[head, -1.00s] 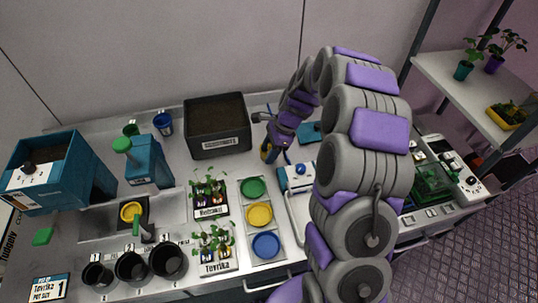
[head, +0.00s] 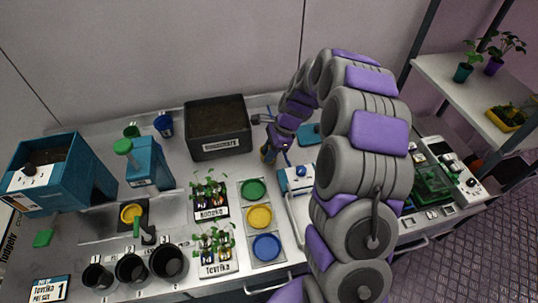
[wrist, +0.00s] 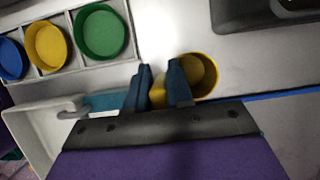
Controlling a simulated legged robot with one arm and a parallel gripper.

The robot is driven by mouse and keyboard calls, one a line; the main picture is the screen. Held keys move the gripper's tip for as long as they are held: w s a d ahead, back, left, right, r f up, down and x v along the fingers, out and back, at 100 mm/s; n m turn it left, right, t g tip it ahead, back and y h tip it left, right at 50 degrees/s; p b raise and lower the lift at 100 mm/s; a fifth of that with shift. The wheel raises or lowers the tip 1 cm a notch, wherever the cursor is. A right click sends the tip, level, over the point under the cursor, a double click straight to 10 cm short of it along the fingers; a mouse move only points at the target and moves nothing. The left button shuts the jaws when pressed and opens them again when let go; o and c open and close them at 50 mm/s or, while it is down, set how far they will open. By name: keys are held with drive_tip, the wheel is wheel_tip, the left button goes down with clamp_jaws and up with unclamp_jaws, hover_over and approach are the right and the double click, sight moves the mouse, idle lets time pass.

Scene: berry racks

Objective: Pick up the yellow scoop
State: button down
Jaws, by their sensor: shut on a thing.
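The yellow scoop (wrist: 200,72) shows in the wrist view as a round yellow cup just beyond my gripper's fingertips. A yellow part of it reaches back between the two blue fingers. My gripper (wrist: 159,80) is shut on this part. In the head view my gripper (head: 267,151) is low over the table, right of the dark soil box, and only a small bit of yellow shows there. I cannot tell whether the scoop touches the table.
The soil box (head: 218,148) stands left of my gripper. Green, yellow and blue dishes (head: 259,216) sit in a rack nearer me. A white and blue device (head: 297,180) stands close to the arm. Potted seedlings (head: 211,205) and black pots (head: 131,269) are further left.

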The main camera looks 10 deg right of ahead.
drive_tip(key=shift+r, duration=0.15)
wheel_tip(320, 180, up, 10)
drive_tip(key=p, duration=0.2)
drive_tip(key=shift+p, duration=0.35)
drive_tip(key=n, duration=0.1)
drive_tip(key=f+n+g, duration=0.1)
drive_tip(key=n, duration=0.2)
drive_tip(key=shift+s+d+f+n+g, duration=0.1)
drive_tip(key=shift+s+f+n+g, duration=0.1)
drive_tip(key=shift+f+n+g, duration=0.15)
drive_tip(key=n+g+h, duration=0.1)
drive_tip(key=n, duration=0.3)
drive_tip(key=s+f+n+g+h, duration=0.1)
drive_tip(key=n+h, duration=0.1)
drive_tip(key=n, duration=0.3)
drive_tip(key=n+g+h, duration=0.1)
drive_tip(key=n, duration=0.3)
drive_tip(key=shift+s+f, duration=0.2)
drive_tip(key=shift+f, duration=0.2)
